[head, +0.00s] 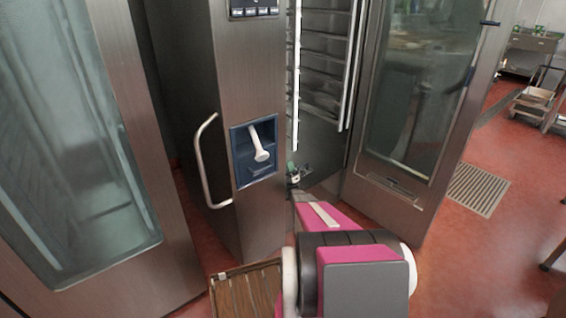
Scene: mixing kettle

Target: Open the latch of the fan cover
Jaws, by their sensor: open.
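The fan cover and its latch cannot be clearly made out in the head view. The open cabinet (325,60) shows a rack of shelves inside, and its lower interior is dark and partly hidden by my arm. My gripper (292,174) is small in the picture, at the lower left edge of the cabinet opening, just right of the steel front panel. It is open, and I see nothing held in it. Whether it touches anything cannot be told.
A glazed steel door (415,90) stands open to the right. The front panel (222,60) carries a curved handle (205,160) and a blue recess with a white lever (260,143). Another glazed door (165,215) is at left.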

